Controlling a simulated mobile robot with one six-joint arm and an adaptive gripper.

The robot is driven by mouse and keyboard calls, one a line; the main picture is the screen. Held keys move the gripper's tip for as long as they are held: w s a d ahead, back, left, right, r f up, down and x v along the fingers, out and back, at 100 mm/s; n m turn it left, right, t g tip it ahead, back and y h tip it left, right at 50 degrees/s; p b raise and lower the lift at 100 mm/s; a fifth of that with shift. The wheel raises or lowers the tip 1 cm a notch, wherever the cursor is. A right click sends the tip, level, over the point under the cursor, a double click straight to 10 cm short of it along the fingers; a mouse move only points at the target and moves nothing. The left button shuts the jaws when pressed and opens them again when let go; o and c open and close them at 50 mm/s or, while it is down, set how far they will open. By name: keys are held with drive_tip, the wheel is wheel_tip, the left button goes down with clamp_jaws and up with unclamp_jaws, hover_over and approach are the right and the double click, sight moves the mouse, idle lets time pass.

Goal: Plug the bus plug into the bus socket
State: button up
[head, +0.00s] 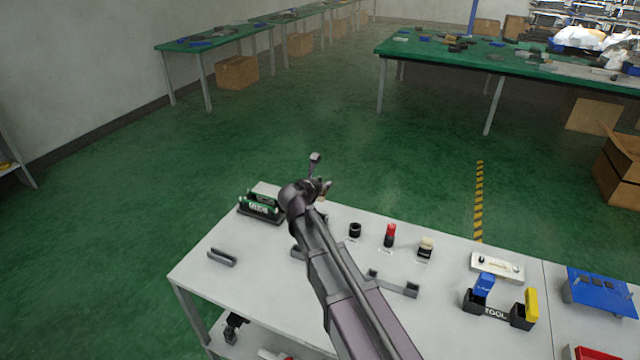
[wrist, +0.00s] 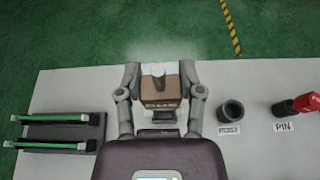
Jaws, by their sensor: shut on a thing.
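My gripper (wrist: 160,78) shows in the wrist view, its two grey fingers shut on the sides of a brown block with lettering that seems to read BUS, which I take as the bus plug (wrist: 157,92). The plug has a grey knob on its far side. In the head view my gripper (head: 320,187) is over the far edge of the white table, left of the middle, and the plug is hard to make out. A dark piece shows just below the plug in the wrist view. I cannot tell whether it is the bus socket or whether they touch.
A black holder with green bars (head: 262,207) stands to the left on the white table (head: 225,285). A black ring (head: 355,230), a red-topped pin (head: 390,235) and a cream-topped piece (head: 425,248) stand to the right. Grey brackets (head: 222,257) lie nearer. A tool holder (head: 495,313) stands farther right.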

drive_tip(key=shift+f+b, duration=2.15)
drive_tip(key=shift+f, duration=0.25)
drive_tip(key=shift+f+b, duration=2.1)
idle(0.7)
drive_tip(key=o, duration=1.1)
drive_tip(key=shift+c, duration=0.2)
drive_tip(key=shift+r, duration=0.2)
